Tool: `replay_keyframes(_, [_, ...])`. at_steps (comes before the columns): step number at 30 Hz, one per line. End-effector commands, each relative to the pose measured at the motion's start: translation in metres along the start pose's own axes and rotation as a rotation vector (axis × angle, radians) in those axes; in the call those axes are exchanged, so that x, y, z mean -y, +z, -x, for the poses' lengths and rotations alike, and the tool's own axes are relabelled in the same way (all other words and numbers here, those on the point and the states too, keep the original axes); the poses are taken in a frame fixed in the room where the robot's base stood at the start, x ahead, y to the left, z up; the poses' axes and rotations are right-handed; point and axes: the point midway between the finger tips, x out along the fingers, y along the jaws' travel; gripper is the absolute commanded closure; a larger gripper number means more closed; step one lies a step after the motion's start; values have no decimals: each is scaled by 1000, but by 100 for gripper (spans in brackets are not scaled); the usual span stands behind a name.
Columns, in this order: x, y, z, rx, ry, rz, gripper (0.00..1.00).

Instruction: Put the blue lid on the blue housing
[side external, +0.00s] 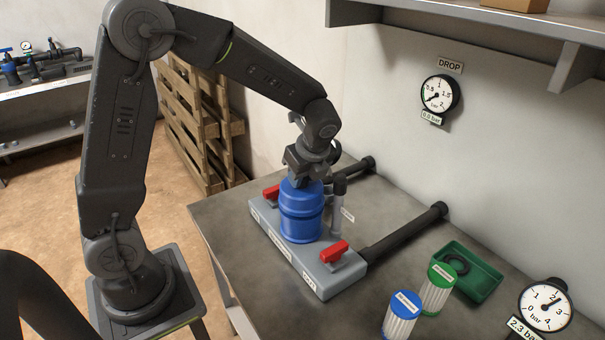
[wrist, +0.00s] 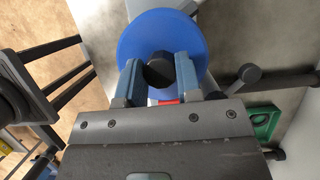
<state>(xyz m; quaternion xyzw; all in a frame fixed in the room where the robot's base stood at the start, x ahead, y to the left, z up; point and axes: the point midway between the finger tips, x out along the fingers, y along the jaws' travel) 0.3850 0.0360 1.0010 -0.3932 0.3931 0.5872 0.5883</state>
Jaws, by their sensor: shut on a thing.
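The blue housing (side external: 301,228) stands upright on the grey manifold block. The blue lid (side external: 301,190) is at the top of the housing, directly above it and in line with it, with no clear gap between them; I cannot tell if it is fully seated. In the wrist view the lid is a round blue disc (wrist: 137,42) with a dark knob (wrist: 159,70) in its middle. My gripper (wrist: 158,76) points down over the lid, its two fingers shut on the knob. In the side view my gripper (side external: 304,175) hides the knob.
The grey manifold block (side external: 319,284) has red valve handles (side external: 335,251) at both ends and dark pipes (side external: 405,230) running towards the wall. A grey upright pipe (side external: 338,205) stands close beside the housing. Blue-capped and green-capped filter cartridges (side external: 400,318) and a green tray (side external: 484,284) are at the right.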

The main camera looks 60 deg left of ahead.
Motion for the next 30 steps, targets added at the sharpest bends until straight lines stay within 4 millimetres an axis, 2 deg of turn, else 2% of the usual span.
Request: replay_keyframes(30, [0,-3,-7,0,0,1,95])
